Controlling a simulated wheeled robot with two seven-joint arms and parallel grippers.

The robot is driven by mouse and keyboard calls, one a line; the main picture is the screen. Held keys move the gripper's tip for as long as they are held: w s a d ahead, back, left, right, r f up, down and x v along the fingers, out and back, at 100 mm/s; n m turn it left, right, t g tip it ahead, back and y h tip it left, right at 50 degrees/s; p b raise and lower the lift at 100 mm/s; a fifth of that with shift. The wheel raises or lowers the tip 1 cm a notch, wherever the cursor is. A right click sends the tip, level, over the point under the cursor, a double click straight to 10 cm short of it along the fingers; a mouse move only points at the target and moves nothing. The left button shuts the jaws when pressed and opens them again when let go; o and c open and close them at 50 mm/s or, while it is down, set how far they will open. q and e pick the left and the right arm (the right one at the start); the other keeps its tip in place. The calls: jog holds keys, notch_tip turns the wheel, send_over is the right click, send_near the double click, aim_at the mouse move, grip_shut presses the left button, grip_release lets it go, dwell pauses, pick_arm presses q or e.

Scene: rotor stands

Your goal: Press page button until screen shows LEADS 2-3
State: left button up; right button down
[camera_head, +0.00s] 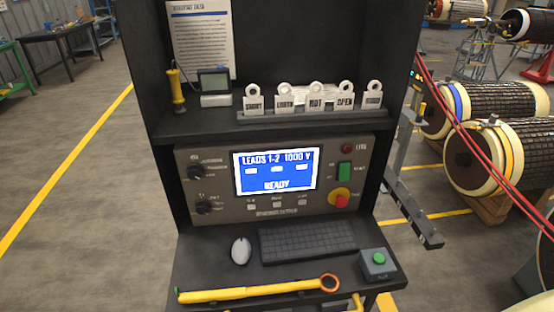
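The screen (276,173) on the test panel (222,190) is lit blue and reads "LEADS 1-2 1000 V" with "READY" below. Several small white boxes sit between the two lines. A row of small pale buttons lies under the screen: a left one (251,207), a middle one (277,204) and a right one (302,202). Their labels are too small to read surely, so I cannot tell which is the page button. Neither of my grippers shows in this view, and nothing covers the screen or these buttons.
Two dark knobs (196,172) are at the panel's left; a green switch (344,171) and red-yellow stop button (339,198) at its right. The shelf below holds a mouse (241,251), keyboard (308,240), green-button box (378,263) and yellow rod (250,291). Tags (316,102) stand above.

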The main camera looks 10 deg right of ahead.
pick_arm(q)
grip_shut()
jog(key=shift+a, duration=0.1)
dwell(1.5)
